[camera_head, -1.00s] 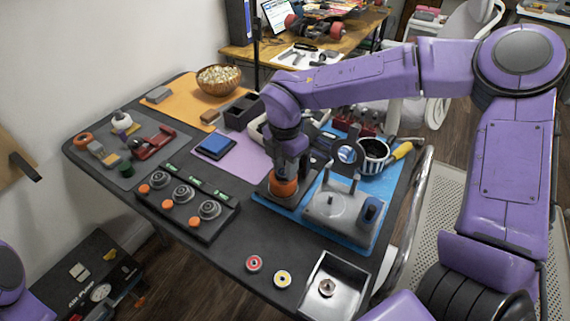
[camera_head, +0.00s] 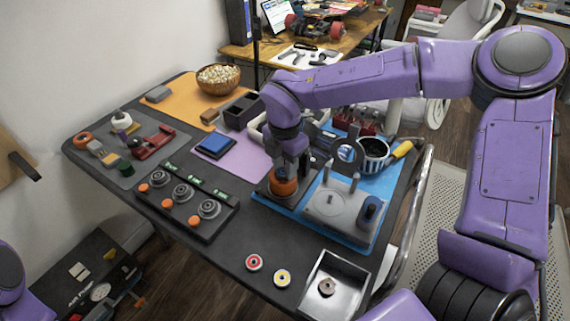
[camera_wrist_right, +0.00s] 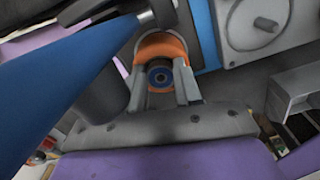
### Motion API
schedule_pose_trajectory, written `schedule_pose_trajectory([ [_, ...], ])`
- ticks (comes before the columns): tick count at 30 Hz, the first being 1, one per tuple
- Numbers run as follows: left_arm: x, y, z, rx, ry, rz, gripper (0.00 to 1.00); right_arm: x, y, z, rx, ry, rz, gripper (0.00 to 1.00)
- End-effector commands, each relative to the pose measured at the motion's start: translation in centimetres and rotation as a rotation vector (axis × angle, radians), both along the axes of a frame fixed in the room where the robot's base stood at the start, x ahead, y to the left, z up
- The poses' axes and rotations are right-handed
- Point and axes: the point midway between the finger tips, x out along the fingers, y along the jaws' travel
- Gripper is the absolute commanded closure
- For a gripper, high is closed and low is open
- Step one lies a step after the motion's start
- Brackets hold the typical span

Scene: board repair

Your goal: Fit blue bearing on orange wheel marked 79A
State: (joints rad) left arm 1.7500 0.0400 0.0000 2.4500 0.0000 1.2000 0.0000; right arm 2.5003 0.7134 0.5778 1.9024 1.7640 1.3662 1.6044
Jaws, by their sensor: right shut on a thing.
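The orange wheel (camera_head: 284,188) sits on a dark fixture on the blue mat, below my right gripper in the head view. It also shows in the right wrist view (camera_wrist_right: 163,45), behind the fingers. The blue bearing (camera_wrist_right: 160,77) is a dark ring with a blue centre between the fingertips, lined up over the wheel's middle. My right gripper (camera_wrist_right: 162,88) is shut on the bearing and points down at the wheel. I cannot tell whether the bearing is seated or just above. No 79A marking is readable. My left gripper is out of view.
A grey press-like device (camera_head: 338,212) stands close right of the wheel. A striped mug (camera_head: 373,155) is behind it. A black rack of bearings (camera_head: 187,203) lies left. A metal tray (camera_head: 335,285) and two small wheels are in front. The dark tabletop between is clear.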

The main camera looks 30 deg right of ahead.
Motion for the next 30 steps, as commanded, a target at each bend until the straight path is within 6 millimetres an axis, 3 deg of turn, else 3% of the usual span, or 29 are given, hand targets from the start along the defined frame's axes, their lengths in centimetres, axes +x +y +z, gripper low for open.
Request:
schedule_pose_trajectory([
  [15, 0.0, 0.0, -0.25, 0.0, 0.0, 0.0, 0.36, -0.23, 0.0, -0.65, 0.0, 0.009, 0.0, 0.96],
  [16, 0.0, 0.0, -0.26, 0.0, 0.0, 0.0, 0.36, -0.24, 0.0, -0.67, 0.0, 0.01, 0.0, 0.6],
  [18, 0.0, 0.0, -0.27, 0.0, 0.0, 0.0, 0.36, -0.28, 0.0, -0.72, 0.0, 0.011, 0.0, 0.37],
  [24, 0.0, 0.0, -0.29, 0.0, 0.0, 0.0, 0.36, -0.4, -0.03, -0.88, -0.001, 0.016, 0.0, 0.39],
  [25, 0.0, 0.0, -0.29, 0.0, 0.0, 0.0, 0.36, -0.42, -0.02, -0.9, -0.001, 0.017, 0.0, 0.3],
  [30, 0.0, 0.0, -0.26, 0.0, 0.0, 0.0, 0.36, -0.47, -0.05, -0.92, -0.002, 0.019, -0.001, 0.3],
])
